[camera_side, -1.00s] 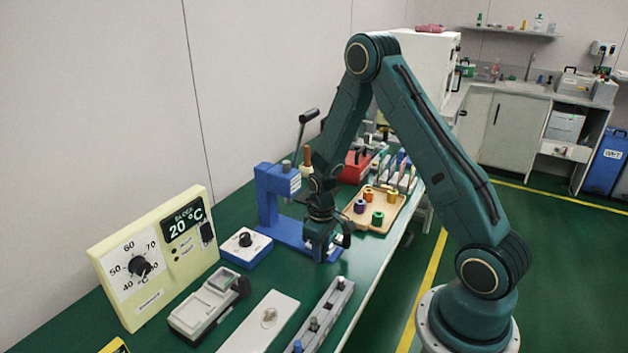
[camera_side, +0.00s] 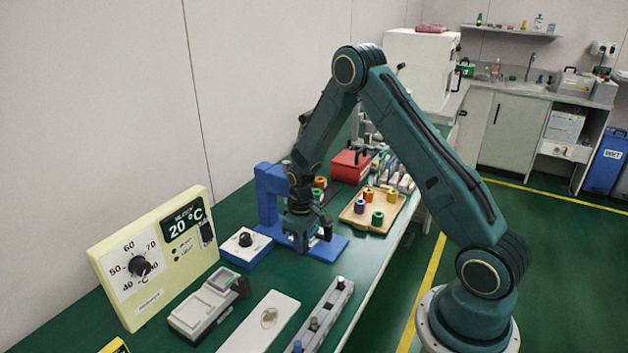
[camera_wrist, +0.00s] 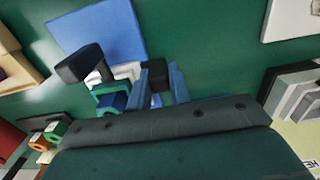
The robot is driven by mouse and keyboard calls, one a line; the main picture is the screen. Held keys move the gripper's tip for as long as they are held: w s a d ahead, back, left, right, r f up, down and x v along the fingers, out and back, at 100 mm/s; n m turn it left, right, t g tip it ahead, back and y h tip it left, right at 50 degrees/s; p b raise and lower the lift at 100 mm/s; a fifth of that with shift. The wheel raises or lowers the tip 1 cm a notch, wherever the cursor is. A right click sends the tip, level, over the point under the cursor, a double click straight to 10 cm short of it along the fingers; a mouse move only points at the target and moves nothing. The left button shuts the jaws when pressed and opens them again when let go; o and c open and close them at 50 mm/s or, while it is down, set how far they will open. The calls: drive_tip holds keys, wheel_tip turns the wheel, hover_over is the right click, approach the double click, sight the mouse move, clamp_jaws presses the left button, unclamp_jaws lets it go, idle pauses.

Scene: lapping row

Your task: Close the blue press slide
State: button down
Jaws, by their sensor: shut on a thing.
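The blue press (camera_side: 268,190) stands on the green bench in the side view, with its upright column left of my gripper. Its flat blue base (camera_side: 328,247) shows to the right of my gripper. My gripper (camera_side: 304,240) is low over the base, close to the column, and shut on the press slide. The arm and jaws hide most of the slide and the grip.
A white-topped blue box with a black knob (camera_side: 246,246) sits just left of my gripper. A wooden tray of coloured spools (camera_side: 346,217) and a red box (camera_side: 350,164) are to the right and behind. A cream temperature panel (camera_side: 155,260) stands at the left.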

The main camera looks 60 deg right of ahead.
drive_tip(key=shift+w, duration=1.25)
drive_tip(key=c, duration=1.6)
unclamp_jaws()
drive_tip(key=shift+o, duration=0.2)
drive_tip(key=shift+r, duration=0.1)
wheel_tip(320, 180, up, 14)
drive_tip(key=shift+f, duration=0.2)
drive_tip(key=shift+c, duration=0.4)
